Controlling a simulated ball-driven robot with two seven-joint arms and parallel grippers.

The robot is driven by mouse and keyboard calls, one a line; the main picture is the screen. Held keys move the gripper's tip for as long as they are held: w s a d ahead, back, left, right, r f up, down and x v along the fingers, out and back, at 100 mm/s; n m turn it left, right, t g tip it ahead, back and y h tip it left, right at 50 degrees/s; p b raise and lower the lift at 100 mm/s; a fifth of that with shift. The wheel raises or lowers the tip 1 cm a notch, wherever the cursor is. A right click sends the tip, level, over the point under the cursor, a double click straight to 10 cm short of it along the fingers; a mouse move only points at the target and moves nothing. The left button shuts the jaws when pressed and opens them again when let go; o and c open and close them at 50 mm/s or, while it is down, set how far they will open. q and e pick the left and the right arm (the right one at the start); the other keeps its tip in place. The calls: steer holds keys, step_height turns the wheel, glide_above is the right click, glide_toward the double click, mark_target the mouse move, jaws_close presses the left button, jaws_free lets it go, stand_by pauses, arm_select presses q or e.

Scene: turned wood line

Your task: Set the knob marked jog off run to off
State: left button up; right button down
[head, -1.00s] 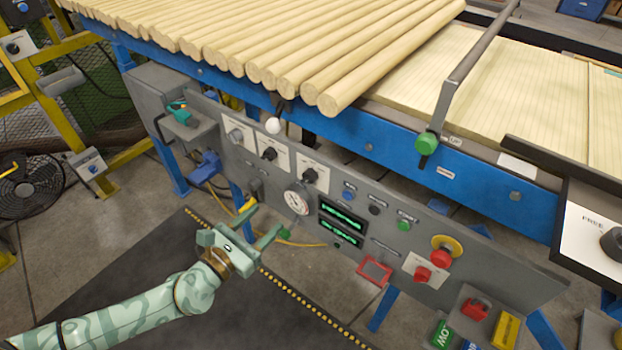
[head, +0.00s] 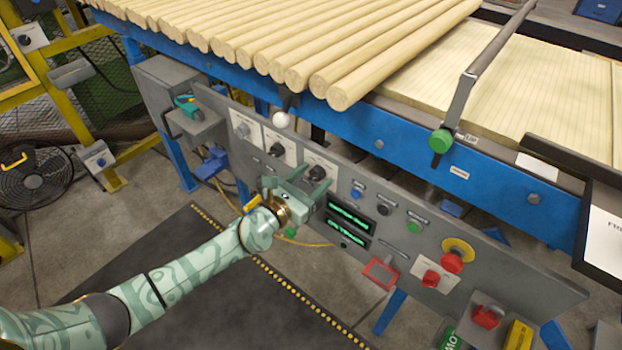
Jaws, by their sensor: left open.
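Three selector knobs on white plates sit in a row on the grey control panel (head: 400,215): a grey-capped left knob (head: 242,130), a black middle knob (head: 277,150) and a black right knob (head: 316,173). Their lettering is too small to read, so I cannot tell which is marked jog off run, nor any setting. My left gripper (head: 297,181) is open in front of the panel, just below the right knob, its fingers spread. I cannot tell whether it touches the panel. It hides the round gauge. My right gripper is not in view.
Right of the gripper are green displays (head: 347,226), small push buttons and a red emergency stop (head: 452,260) on yellow. A white ball-topped lever (head: 281,120) stands above the knobs. Wooden rods (head: 350,80) lie on the blue-framed table overhead. A dark mat (head: 200,270) covers the floor.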

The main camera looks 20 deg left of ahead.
arm_select(q)
steer(key=c, duration=1)
steer(key=shift+f, duration=0.1)
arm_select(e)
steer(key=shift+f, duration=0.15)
arm_select(q)
steer(key=shift+n+b, duration=1.35)
steer(key=shift+n, duration=2.95)
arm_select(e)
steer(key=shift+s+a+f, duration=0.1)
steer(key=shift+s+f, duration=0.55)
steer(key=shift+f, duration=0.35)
arm_select(q)
steer(key=o, duration=1)
